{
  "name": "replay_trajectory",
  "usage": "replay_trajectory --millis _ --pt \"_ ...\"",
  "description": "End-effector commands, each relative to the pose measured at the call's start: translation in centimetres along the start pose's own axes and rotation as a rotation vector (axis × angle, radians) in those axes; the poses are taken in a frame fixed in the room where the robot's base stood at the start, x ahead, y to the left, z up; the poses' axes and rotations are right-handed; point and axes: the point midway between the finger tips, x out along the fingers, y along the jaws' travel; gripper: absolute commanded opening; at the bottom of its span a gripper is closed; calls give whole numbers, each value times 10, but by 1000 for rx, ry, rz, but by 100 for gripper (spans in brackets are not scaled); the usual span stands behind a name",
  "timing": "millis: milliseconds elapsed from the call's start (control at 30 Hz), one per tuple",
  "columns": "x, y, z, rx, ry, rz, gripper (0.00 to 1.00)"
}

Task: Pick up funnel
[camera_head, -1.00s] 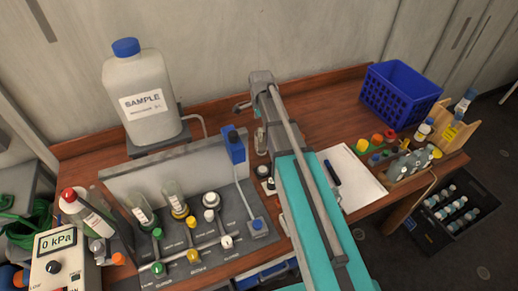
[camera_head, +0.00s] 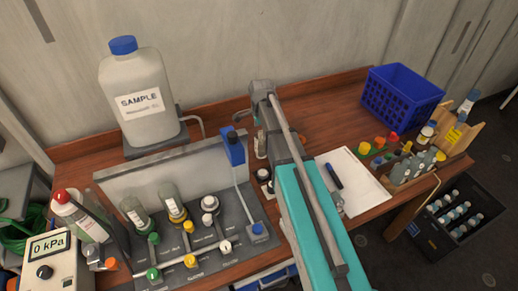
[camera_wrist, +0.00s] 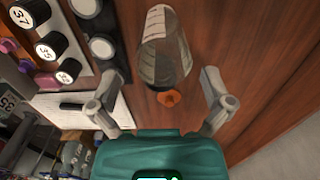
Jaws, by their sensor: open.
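A clear glass vessel (camera_wrist: 163,48) with printed markings and an orange end piece (camera_wrist: 168,98) shows in the wrist view; it looks like the funnel, though I cannot be sure. My gripper (camera_wrist: 160,76) is open, with one grey finger on each side of the vessel and visible gaps between. Nothing is held. In the head view my arm hides most of this spot. Only a small clear piece (camera_head: 260,143) shows just left of the arm, and I cannot tell if it is the same vessel.
A valve panel (camera_head: 262,205) and a white SAMPLE jug (camera_head: 133,90) stand left of my arm. A blue crate (camera_head: 402,96), a paper sheet with a pen (camera_head: 334,176) and a rack of bottles (camera_head: 415,168) are to the right. Bare wood (camera_head: 325,110) lies between arm and crate.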

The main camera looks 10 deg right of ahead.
Motion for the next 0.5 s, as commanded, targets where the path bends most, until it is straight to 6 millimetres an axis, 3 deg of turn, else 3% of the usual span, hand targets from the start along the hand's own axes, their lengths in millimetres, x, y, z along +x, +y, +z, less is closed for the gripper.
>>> replay_trajectory --millis 500 --pt "40 -1 -4 0 0 0 100"
